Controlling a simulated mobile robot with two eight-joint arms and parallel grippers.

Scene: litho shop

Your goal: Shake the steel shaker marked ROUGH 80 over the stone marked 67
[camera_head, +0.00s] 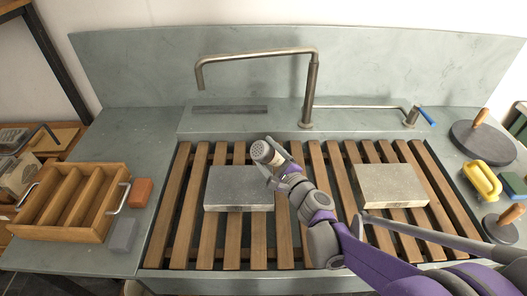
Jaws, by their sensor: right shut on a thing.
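My right gripper (280,170) is shut on a steel shaker (262,151), whose perforated top shows. The shaker is tilted, its top towards the upper left. In the picture it overlaps the upper right part of a grey stone (238,190) on the slats; its height above the stone is hard to tell. A paler beige stone (391,186) lies on the slats to the right. Any markings on the stones and the shaker are too small to read or hidden. My left gripper is not in view.
A wooden slatted rack (193,235) spans the sink. A tap (311,90) rises behind it. A wooden divided tray (112,185), an orange block (140,192) and a grey block (122,234) stand left. A round levigator (482,141) and yellow-handled tool (482,182) stand right.

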